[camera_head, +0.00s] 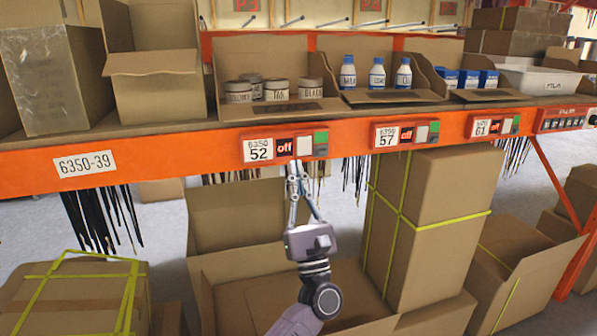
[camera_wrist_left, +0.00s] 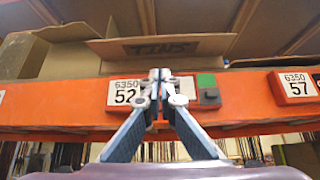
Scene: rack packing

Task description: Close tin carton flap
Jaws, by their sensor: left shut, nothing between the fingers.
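The tin carton (camera_head: 262,52) stands on the orange-fronted shelf, open, with several tins (camera_head: 276,90) inside. Its front flap (camera_head: 285,108) is folded down outward toward the shelf edge. In the left wrist view the flap (camera_wrist_left: 165,46) shows the printed word TINS. My left gripper (camera_head: 294,167) is shut and empty. Its tips are just below and in front of the 6350-52 label strip on the shelf edge, below the flap. In the left wrist view the closed tips (camera_wrist_left: 160,76) overlap the label strip, below the flap. My right gripper is not in view.
The orange shelf beam (camera_head: 345,140) runs across the front and carries label strips. A carton with blue-capped bottles (camera_head: 376,73) stands to the right, an open empty carton (camera_head: 158,85) to the left. Large boxes (camera_head: 425,225) stand on the floor below; dark cables hang under the beam.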

